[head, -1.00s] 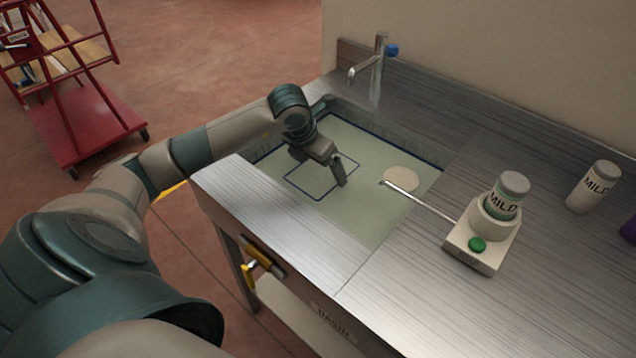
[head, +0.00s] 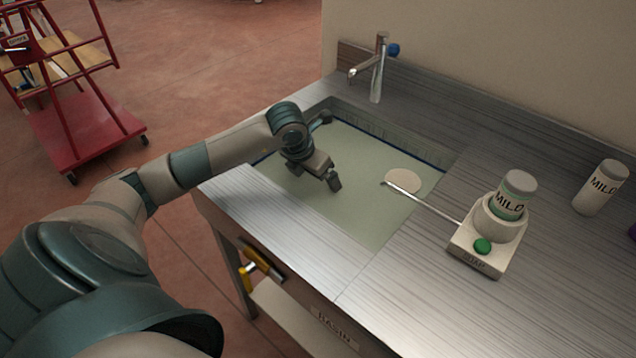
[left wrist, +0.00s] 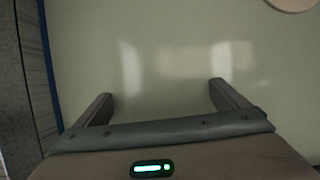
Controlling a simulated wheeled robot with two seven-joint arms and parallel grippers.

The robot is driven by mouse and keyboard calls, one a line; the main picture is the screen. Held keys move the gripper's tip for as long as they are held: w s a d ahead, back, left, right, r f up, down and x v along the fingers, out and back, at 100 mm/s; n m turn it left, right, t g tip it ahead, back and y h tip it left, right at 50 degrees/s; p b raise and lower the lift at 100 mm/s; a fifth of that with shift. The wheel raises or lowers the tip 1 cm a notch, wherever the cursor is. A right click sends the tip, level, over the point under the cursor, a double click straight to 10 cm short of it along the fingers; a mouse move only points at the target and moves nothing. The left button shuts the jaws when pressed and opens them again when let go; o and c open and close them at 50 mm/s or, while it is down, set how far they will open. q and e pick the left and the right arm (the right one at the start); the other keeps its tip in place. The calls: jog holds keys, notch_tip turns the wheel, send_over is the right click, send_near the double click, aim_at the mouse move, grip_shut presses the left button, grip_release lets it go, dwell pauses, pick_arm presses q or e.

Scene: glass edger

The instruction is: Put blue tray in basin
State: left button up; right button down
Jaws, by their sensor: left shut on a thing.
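The basin (head: 384,134) is set into the metal counter and filled with a flat, pale green, cloudy surface. My left gripper (head: 332,186) reaches down into its left half. In the left wrist view, the gripper's two fingers (left wrist: 163,100) stand wide apart, and their tips meet the pale surface. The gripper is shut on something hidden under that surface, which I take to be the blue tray. No part of the tray shows clearly now. My right gripper is not in view.
A pale round disc (head: 402,181) lies at the basin's right, with a thin rod reaching to it from a white device (head: 478,254) holding a bottle. A faucet (head: 377,75) stands behind. Another bottle (head: 600,188) is at right. A red cart (head: 88,128) stands on the floor.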

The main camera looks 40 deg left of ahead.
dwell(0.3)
pick_arm(q)
jog(key=o, duration=1.2)
jog(key=shift+r, duration=0.1)
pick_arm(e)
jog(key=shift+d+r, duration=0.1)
pick_arm(q)
jog(key=shift+s+r, duration=0.25)
jog(key=shift+r, duration=0.3)
jog(key=b+v, duration=0.1)
jog(key=v, duration=0.9)
jog(key=shift+s+r, duration=0.2)
jog(key=shift+r, duration=0.1)
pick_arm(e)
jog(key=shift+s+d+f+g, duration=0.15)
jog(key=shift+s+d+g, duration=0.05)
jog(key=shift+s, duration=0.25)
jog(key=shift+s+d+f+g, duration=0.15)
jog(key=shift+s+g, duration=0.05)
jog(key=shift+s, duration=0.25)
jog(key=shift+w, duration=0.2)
